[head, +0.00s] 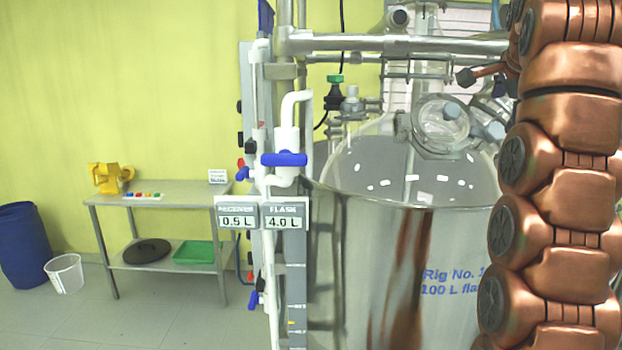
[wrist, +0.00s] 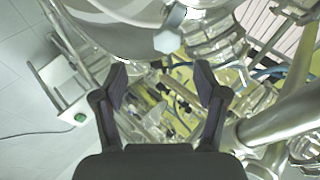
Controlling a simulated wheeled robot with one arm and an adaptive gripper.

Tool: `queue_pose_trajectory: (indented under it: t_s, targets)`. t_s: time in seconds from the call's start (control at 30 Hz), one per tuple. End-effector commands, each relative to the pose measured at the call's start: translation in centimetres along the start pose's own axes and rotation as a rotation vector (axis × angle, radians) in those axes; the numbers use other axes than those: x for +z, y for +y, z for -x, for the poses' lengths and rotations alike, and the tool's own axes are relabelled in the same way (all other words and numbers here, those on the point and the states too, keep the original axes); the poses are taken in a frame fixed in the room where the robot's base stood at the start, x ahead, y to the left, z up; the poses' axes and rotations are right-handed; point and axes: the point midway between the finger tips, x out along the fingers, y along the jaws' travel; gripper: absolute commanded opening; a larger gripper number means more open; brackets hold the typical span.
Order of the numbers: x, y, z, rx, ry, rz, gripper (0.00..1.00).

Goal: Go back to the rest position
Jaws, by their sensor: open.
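My gripper (wrist: 160,85) shows in the wrist view with its two dark fingers spread apart and nothing between them. It is over glassware and metal pipes, and I cannot tell how far below them these lie. In the head view my copper-coloured arm stands folded along the right edge, and the gripper itself is out of that view. The large reactor vessel (head: 350,240), marked Rig No. 1 and 100 L, stands just left of my arm in the head view. My arm hides its right side.
Metal pipes (head: 400,46) cross above the vessel. A white pipe with a blue-handled valve (head: 284,159) stands before it, above the receiver and flask displays (head: 260,215). A steel table (head: 165,190), a blue drum (head: 25,243) and a white bucket (head: 65,273) stand at left. Floor there is clear.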

Motion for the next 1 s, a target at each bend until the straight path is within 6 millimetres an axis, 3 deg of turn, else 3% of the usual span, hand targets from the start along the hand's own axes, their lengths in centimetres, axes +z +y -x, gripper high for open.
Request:
queue_pose_trajectory:
  t_s: [0.33,0.43,0.57,0.6,0.63,0.7,0.8,1.0]
  targets:
    - [5.1,4.0,-1.5,0.122,-0.115,0.288,0.72]
    - [0.7,6.5,-2.3,0.140,-0.133,0.294,0.72]
    - [-5.2,9.1,-1.9,0.070,-0.196,0.274,0.72]
    - [5.2,7.8,0.2,0.119,-0.235,0.442,0.72]
    - [9.5,8.9,-0.6,0.174,-0.231,0.541,0.72]
    - [12.4,11.2,-0.9,0.222,-0.252,0.621,0.72]
    - [14.4,13.8,-0.9,0.258,-0.290,0.702,0.72]
    - [15.5,19.6,-1.6,0.318,-0.397,0.851,0.72]
